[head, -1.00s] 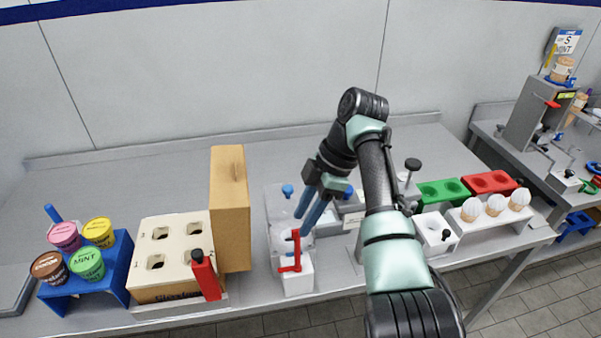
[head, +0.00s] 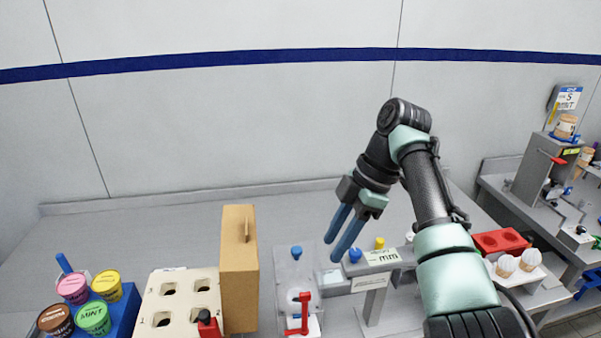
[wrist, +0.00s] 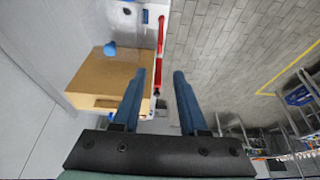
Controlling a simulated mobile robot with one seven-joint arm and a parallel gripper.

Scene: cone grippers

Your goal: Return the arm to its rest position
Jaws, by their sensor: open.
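My gripper (head: 338,238) is open and empty, its two blue fingers apart and pointing down to the left. My arm is raised and bent at the elbow.
At left are several lidded tubs (head: 92,318) on a blue stand and a cream holed block (head: 178,300). A labelled grey stand (head: 378,258) is close right of the fingers. A red holder (head: 500,242) and white-topped cones (head: 506,266) are further right. Space above the table is clear.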

